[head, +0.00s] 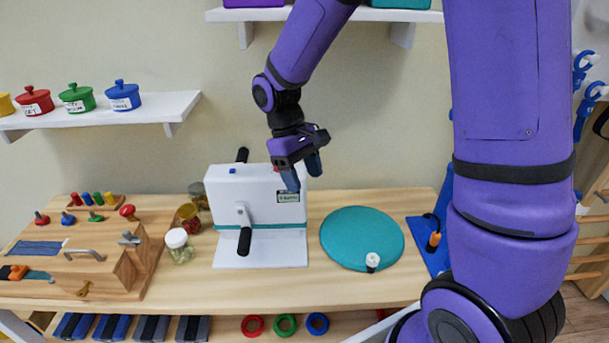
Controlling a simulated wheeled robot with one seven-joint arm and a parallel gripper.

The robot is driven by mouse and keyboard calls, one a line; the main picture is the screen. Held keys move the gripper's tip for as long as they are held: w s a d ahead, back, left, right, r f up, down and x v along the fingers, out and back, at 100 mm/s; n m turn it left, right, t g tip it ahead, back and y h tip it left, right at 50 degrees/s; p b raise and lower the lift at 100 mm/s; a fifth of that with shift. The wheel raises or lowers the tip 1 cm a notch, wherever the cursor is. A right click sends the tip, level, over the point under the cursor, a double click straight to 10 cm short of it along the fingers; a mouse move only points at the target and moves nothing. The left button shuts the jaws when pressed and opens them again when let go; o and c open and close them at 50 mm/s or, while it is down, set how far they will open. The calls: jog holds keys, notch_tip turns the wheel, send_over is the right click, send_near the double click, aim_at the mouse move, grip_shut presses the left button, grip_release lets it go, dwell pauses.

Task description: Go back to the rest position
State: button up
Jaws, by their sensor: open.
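My gripper (303,176) is at the end of my purple arm, in the middle of the head view. Its fingers point down and are apart, with nothing seen between them. It hangs in front of the upper right part of a white box-like device (260,202) with black handles. I cannot tell whether the fingers touch the device. The gripper hides part of the device's top right edge.
The wooden bench (190,283) also holds jars (178,246), a wooden activity box (80,265) and a teal disc (345,232) with a small white-topped piece (373,261). Shelves (150,108) with lidded pots are on the wall. Open air lies above the disc.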

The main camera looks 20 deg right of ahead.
jog(key=shift+s, duration=0.4)
jog(key=shift+r, duration=0.1)
